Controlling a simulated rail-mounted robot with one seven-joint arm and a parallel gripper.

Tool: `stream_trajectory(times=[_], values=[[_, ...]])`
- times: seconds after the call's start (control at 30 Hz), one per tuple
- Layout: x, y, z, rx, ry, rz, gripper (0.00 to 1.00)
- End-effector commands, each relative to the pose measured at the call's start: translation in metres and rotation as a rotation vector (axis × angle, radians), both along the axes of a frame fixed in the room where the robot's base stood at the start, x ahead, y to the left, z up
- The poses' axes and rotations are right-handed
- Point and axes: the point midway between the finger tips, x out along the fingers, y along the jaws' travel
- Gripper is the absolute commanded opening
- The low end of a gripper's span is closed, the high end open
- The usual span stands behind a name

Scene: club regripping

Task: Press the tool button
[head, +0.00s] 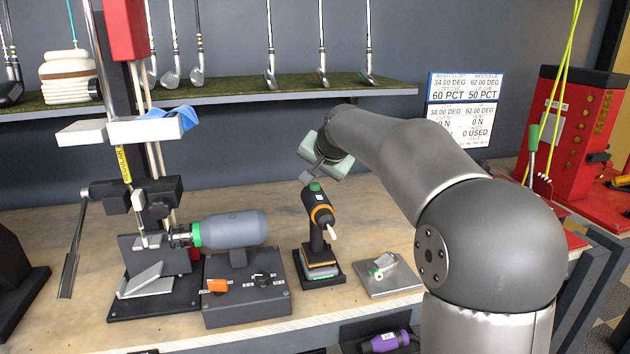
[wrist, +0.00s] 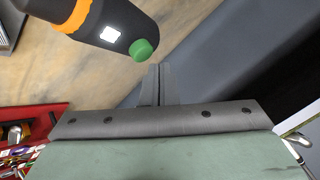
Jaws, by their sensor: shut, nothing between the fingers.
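The tool (head: 319,214) is black with an orange ring and stands upright in a dark holder (head: 320,281) on the bench. Its green button (head: 315,187) is on its top end. In the wrist view the tool (wrist: 118,20) enters from the top left, with the green button (wrist: 143,50) and a small white patch beside it. My gripper (head: 305,178) is shut and empty, just above the button in the head view. In the wrist view the closed fingertips (wrist: 159,68) lie just below and right of the button. A small gap shows there; contact is not visible.
Left of the tool stands a grey motor unit (head: 234,229) on a dark box with an orange knob, beside a clamp stand (head: 150,240). A small metal plate fixture (head: 388,275) lies to the right.

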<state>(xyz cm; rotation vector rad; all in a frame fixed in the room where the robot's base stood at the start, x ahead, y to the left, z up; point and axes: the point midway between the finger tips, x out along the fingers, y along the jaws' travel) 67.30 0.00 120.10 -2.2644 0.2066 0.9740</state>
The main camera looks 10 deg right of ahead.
Motion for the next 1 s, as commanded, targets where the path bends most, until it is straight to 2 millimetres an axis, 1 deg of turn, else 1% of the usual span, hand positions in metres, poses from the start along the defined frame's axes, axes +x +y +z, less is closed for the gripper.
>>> stream_trajectory(times=[0.37,0.47,0.83,0.9,1.0], values=[[0.000,0.000,0.003,0.000,-0.001,-0.001,0.00],[0.000,0.000,0.009,0.000,-0.001,0.000,0.00],[0.000,0.000,0.047,0.000,-0.001,0.000,0.00],[0.000,0.000,0.052,0.000,-0.001,-0.001,0.00],[0.000,0.000,0.053,0.000,-0.001,-0.001,0.00]])
